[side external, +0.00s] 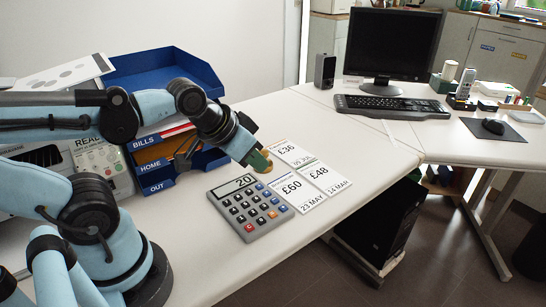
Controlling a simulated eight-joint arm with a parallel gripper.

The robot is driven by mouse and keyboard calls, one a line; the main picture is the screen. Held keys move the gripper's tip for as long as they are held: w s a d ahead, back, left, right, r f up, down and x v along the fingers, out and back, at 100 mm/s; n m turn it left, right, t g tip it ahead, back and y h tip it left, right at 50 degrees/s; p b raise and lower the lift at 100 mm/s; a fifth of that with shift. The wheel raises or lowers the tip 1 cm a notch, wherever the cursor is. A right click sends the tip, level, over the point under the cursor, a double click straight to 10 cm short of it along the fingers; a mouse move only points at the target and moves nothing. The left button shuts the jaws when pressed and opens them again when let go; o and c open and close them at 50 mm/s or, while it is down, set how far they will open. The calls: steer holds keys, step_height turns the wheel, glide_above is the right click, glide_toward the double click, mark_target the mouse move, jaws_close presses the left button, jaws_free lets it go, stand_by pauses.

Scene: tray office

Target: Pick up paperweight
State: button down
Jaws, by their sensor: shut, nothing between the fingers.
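My gripper (262,161) is over the near desk, just above the top edge of a grey calculator and beside the price cards. Its green and brown tips are close together and look shut, with nothing clearly held. I cannot make out a paperweight in this view. It may be hidden behind my gripper or arm, or be too small to tell.
The grey calculator (238,229) lies below my gripper. White cards marked £36 (291,153), £60 (297,189) and £48 (325,177) lie near the desk edge. Blue letter trays (165,75) stand behind my arm. A monitor (392,42) and keyboard (392,107) are farther back.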

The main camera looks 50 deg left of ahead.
steer(key=c, duration=1.8)
jaws_free()
steer(key=o, duration=1.1)
steer(key=n+g+y, duration=0.7)
steer(key=n+y, duration=0.1)
steer(key=n, duration=0.4)
glide_toward(266, 153)
step_height(266, 153, up, 2)
steer(key=s+d, duration=0.1)
steer(key=d, duration=0.1)
steer(key=a+f+n+g+y, duration=0.1)
steer(key=f+n, duration=0.1)
steer(key=w+a+f+n+y, duration=0.1)
steer(key=a+f+n, duration=0.1)
steer(key=f+n, duration=0.1)
steer(key=a+f+n+g+y, duration=0.1)
steer(key=a+f+n+y, duration=0.1)
steer(key=n, duration=0.1)
steer(key=shift+w+f+g, duration=0.25)
steer(key=shift+g, duration=0.05)
steer(key=shift+x, duration=2.65)
